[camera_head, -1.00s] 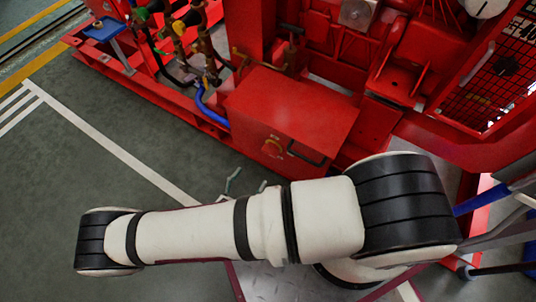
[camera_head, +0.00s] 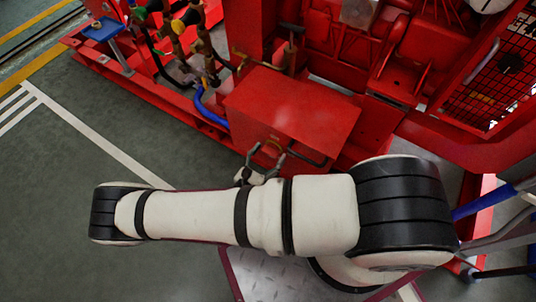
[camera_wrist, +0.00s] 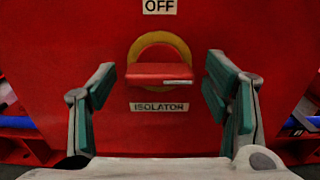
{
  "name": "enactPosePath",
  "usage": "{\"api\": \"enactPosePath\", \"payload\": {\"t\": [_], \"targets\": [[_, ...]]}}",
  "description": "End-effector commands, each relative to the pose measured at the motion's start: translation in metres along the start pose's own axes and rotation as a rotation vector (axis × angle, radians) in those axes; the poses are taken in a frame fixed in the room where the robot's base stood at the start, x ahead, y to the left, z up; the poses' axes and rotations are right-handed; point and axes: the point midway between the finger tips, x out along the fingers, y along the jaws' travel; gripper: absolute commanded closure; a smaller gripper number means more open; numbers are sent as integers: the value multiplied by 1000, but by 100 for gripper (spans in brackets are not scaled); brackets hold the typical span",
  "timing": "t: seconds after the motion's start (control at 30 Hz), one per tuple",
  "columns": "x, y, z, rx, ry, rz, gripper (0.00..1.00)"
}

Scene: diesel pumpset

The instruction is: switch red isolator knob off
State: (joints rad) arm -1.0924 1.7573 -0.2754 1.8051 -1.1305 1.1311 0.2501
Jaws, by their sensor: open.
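The red isolator knob (camera_wrist: 160,74) sits on a yellow ring in the middle of the wrist view. Its bar lies horizontal, with a white mark toward its right end. An "OFF" label (camera_wrist: 160,6) is above it and an "ISOLATOR" label (camera_wrist: 159,107) below. My gripper (camera_wrist: 161,82) is open and empty, with one green-padded finger left of the knob and one right, both clear of it in the picture. The depth gap to the knob is hard to judge. In the head view my gripper (camera_head: 267,157) is at the front of the red box (camera_head: 292,105), partly hiding the knob.
A black handle (camera_head: 308,156) is on the box front, right of my gripper. A blue hose (camera_head: 207,108) and valves stand left of the box. A mesh guard (camera_head: 500,75) is at the right. The green floor at left is clear.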

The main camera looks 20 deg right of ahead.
Motion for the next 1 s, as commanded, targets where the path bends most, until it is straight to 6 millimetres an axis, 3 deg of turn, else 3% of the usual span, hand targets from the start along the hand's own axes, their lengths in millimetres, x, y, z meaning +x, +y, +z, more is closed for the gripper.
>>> {"api": "enactPosePath", "payload": {"t": [0.03,0.2,0.27,0.67,1.0], "targets": [[0,0,0,0,0,0,30],[0,0,0,0,0,0,69],[0,0,0,0,0,0,78],[0,0,0,-62,-1,-1,78],[0,0,-1,-317,1,-2,78]]}}
